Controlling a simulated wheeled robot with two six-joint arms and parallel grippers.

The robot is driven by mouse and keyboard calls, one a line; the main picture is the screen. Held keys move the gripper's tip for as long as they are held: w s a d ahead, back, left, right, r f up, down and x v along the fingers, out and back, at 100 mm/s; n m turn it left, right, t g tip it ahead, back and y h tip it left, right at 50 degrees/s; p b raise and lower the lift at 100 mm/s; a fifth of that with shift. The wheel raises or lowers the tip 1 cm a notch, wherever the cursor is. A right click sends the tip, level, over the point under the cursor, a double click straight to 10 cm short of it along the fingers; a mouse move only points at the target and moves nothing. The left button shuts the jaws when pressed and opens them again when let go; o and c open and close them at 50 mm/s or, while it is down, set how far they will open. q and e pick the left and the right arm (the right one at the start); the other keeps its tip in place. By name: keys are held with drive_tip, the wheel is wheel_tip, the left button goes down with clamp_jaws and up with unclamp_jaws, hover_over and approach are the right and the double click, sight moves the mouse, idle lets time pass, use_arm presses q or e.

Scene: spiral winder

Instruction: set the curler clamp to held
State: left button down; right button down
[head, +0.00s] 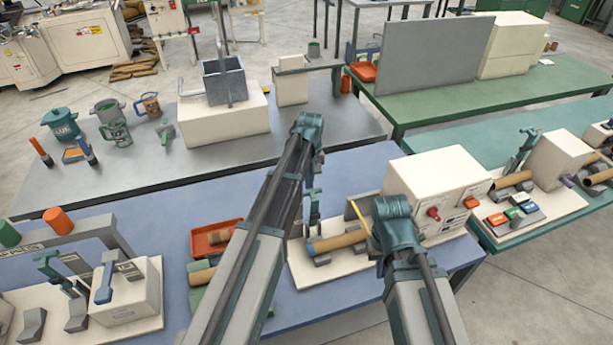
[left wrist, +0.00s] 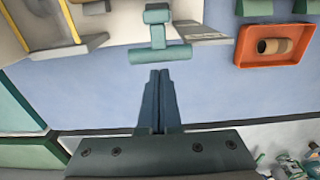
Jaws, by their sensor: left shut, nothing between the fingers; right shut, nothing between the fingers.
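The curler clamp (head: 313,208) is a small teal toggle clamp at the left end of the cream winder base, partly hidden by my left arm. Its upper part looks upright in the head view; I cannot tell if it presses on anything. In the left wrist view its T-shaped teal handle (left wrist: 159,55) lies just ahead of my left gripper (left wrist: 160,75). The fingers are shut and empty, with a small gap seen between tips and handle.
A brown tube (head: 338,242) lies on the winder base beside the clamp. An orange tray (head: 212,238) with a tube core stands to its left. A cream box with a blue lever (head: 104,283) is further left.

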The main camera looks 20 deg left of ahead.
use_arm(q)
drive_tip(key=shift+s+d, duration=0.15)
drive_tip(key=shift+s, duration=0.15)
